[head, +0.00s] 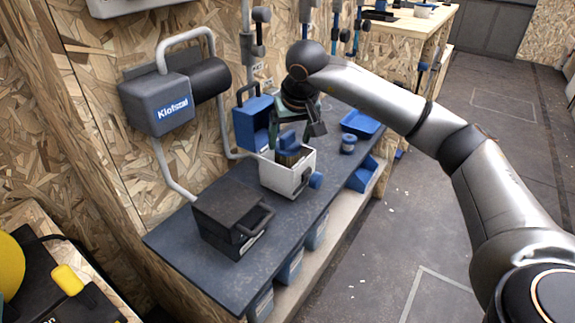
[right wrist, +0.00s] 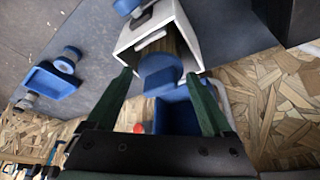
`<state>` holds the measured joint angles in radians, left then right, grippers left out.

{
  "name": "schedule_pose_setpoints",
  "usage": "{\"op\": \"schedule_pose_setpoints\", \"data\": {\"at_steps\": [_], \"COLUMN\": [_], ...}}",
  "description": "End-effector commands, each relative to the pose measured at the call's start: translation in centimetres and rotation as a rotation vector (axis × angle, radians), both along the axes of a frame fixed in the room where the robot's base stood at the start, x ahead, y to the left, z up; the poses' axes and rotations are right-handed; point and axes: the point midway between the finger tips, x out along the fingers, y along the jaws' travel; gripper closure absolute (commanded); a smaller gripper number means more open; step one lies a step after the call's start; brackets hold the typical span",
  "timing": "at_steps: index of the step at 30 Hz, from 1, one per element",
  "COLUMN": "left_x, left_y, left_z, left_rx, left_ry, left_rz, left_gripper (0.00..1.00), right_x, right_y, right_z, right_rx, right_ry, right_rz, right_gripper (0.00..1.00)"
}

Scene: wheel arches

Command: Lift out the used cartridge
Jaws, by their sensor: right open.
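The cartridge (head: 292,156) has brown sides and a blue grip (head: 287,139) on top. My right gripper (head: 298,129) is open just above the housing. In the right wrist view the blue grip (right wrist: 160,72) shows between the two dark green fingers, with the brown cartridge and the white housing (right wrist: 145,38) beyond. I cannot tell whether the fingers touch the grip. My left gripper is out of view.
A blue bin (head: 253,120) stands behind the housing. A dark box with a handle (head: 232,217) stands in front, left of it. A blue tray (head: 360,123) and a small blue-grey jar (head: 348,143) lie to the right. A grey wall unit (head: 160,103) hangs at left.

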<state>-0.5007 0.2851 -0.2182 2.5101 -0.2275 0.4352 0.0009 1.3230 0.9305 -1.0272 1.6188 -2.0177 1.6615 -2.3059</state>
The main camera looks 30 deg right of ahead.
Motion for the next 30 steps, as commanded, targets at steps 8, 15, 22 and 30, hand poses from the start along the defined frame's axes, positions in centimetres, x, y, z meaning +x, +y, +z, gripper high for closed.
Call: {"op": "schedule_pose_setpoints", "data": {"at_steps": [8,15,22,30], "left_x": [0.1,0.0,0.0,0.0], "left_y": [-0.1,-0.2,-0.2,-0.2], "left_z": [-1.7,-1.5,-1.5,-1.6], "left_rx": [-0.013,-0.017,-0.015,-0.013], "left_ry": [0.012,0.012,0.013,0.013], "left_rz": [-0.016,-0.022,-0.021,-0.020], "left_gripper": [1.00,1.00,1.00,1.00], "right_x": [1.0,1.1,1.1,1.1], "right_y": [-0.2,-0.2,-0.2,-0.2], "right_z": [-3.9,-3.8,-3.7,-3.7], "right_rx": [0.001,0.000,0.001,0.001], "right_ry": [0.003,0.001,0.001,0.001], "right_rz": [-0.002,0.000,-0.001,-0.001], "right_gripper": [0.15,0.18,0.44,0.74]}}
